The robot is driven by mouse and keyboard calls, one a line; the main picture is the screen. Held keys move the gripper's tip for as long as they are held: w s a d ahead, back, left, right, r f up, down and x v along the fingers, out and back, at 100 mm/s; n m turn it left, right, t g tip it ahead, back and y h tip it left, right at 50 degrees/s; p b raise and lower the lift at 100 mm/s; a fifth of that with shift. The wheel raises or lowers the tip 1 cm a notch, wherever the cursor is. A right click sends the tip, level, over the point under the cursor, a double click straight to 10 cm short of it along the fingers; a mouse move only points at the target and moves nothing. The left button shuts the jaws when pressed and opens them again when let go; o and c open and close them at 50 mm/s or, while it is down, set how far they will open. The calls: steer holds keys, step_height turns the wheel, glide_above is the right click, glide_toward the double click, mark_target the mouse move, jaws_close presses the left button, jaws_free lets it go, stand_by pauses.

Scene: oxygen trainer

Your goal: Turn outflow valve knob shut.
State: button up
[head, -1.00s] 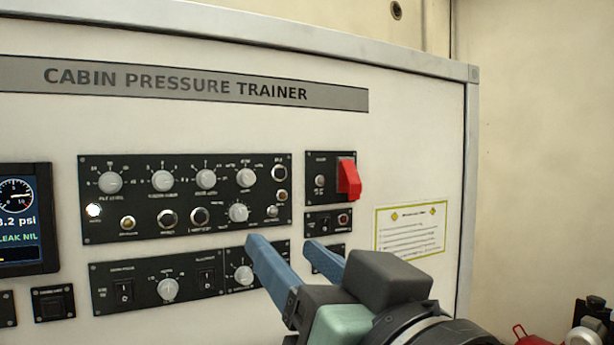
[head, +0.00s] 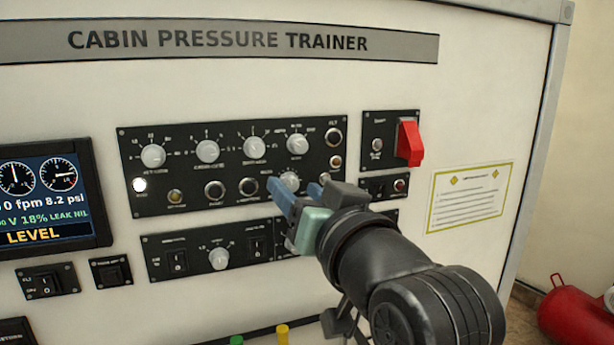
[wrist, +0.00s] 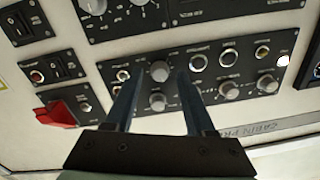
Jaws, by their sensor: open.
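The outflow valve knob's label is too small to read. A grey knob (head: 290,180) sits at the lower right of the upper black panel, and my gripper (head: 302,186) is at it in the head view. My gripper is open, with one blue finger on each side of this knob. In the wrist view, turned upside down, the same knob (wrist: 160,70) shows between the fingertips (wrist: 162,76), and another grey knob (wrist: 158,102) shows between the fingers nearer the palm. I cannot tell whether the fingers touch the knob.
A red guarded switch (head: 409,143) sticks out right of the knobs. Several other knobs and buttons crowd the upper panel (head: 180,210). A lower panel (head: 190,262) is partly hidden by my gripper. A screen (head: 45,195) is at left.

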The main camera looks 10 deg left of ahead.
steer(key=shift+w+a, duration=0.15)
steer(key=shift+w, duration=0.05)
jaws_close()
steer(key=shift+f+n+b, duration=0.1)
steer(key=shift+n+b, duration=0.3)
steer(key=n+b, duration=0.4)
steer(key=shift+n, duration=0.3)
steer(key=n+b, duration=0.4)
steer(key=n, duration=0.2)
steer(key=shift+h, duration=0.3)
steer(key=n+b, duration=0.3)
steer(key=n, duration=0.2)
steer(key=n+b, duration=0.1)
steer(key=n, duration=0.5)
steer(key=shift+b, duration=0.35)
steer(key=shift+n, duration=0.3)
